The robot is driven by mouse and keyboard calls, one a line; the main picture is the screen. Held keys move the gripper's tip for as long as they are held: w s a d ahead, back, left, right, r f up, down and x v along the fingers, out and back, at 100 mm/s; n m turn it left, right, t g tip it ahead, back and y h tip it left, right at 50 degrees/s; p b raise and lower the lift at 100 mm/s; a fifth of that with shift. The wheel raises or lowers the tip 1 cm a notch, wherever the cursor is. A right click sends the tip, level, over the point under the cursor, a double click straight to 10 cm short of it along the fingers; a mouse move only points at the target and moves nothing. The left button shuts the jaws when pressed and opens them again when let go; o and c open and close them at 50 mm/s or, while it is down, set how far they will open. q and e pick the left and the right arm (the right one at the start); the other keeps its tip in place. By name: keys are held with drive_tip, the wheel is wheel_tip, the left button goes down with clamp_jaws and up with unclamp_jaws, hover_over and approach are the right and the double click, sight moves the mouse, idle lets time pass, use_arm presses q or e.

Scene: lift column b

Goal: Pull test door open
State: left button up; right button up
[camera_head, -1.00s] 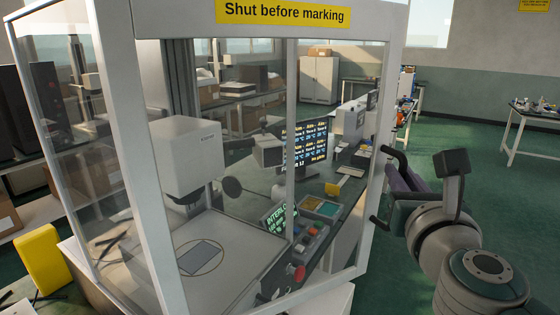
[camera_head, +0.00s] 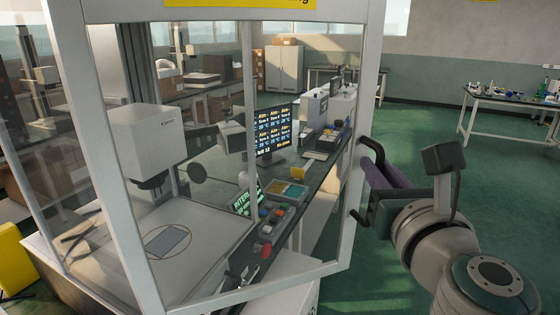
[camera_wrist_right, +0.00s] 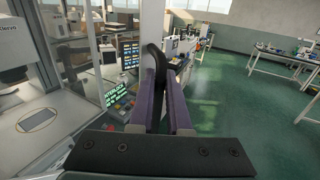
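The test door (camera_head: 361,150) is a clear panel in a white frame on the front of a machine enclosure. I cannot tell whether it stands ajar. A black bar handle (camera_head: 371,146) curves out from the door's right edge; its lower end shows just left of my gripper. My right gripper (camera_head: 384,172) is at the handle with its purple fingers. In the right wrist view the handle (camera_wrist_right: 153,54) runs down between the two fingers (camera_wrist_right: 164,90), which look closed on it. The hidden part of the handle lies between the fingers. My left gripper is not in view.
A monitor (camera_head: 274,133) stands behind. Green floor (camera_head: 425,125) is open at right, with a workbench (camera_head: 510,97) farther back.

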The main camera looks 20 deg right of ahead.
drive_tip(key=shift+o, duration=0.8)
drive_tip(key=shift+s+a+f, duration=0.1)
drive_tip(key=shift+s, duration=0.1)
drive_tip(key=b+v, duration=0.3)
drive_tip(key=v, duration=0.6)
drive_tip(key=shift+s, duration=0.25)
drive_tip(key=shift+a, duration=0.15)
